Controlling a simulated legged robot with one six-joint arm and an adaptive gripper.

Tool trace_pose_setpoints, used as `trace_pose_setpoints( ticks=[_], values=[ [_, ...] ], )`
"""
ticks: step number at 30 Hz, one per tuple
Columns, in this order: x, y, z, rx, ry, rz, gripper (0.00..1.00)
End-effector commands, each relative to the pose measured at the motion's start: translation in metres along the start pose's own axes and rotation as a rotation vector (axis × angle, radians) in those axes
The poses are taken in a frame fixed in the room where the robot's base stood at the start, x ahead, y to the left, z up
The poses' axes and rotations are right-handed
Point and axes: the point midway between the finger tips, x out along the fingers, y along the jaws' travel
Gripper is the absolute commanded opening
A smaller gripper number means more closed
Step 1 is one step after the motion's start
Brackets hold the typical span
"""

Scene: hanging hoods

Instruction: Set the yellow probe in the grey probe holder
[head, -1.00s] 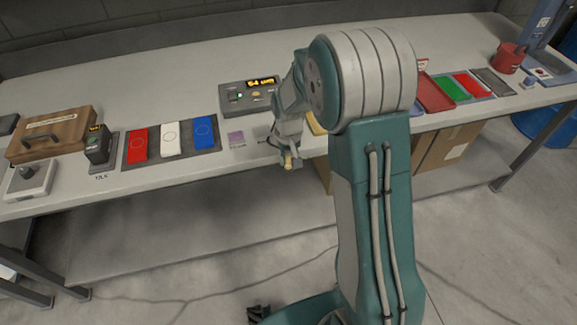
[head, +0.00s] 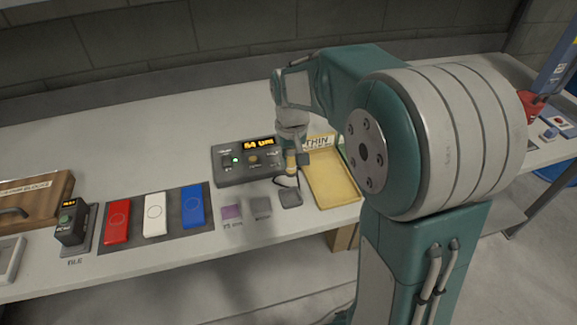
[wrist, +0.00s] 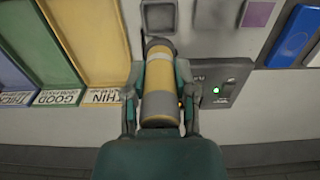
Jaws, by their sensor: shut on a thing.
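The yellow probe (head: 291,163) is in my gripper (head: 292,155), which is shut on it above the bench, close to the right end of the grey gauge box (head: 232,172). The wrist view shows the probe (wrist: 160,72) as a yellow cylinder with grey bands, between the two fingers of my gripper (wrist: 160,112). A thin cable loops below it in the head view. A small dark grey block (head: 291,200) sits on the bench just in front of the probe; I cannot tell for sure whether it is the probe holder. The probe's lower end is unclear.
The yellow THIN tray (head: 350,193) lies right of the probe. A grey square (head: 262,208) and a purple square (head: 231,212) lie left of the dark block. Red (head: 117,222), white (head: 155,215) and blue (head: 193,207) panels lie farther left. The bench behind the gauge box is clear.

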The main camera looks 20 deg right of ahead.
Motion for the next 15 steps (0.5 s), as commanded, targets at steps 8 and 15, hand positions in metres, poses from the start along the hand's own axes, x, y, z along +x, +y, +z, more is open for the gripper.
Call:
trace_pose_setpoints(
  ticks=[8, 15],
  values=[
    [0.002, -0.001, 0.003, 0.0, -0.002, 0.001, 0.0],
    [0.03, 0.0, 0.003, 0.0, -0.004, 0.0, 0.0]
  ],
)
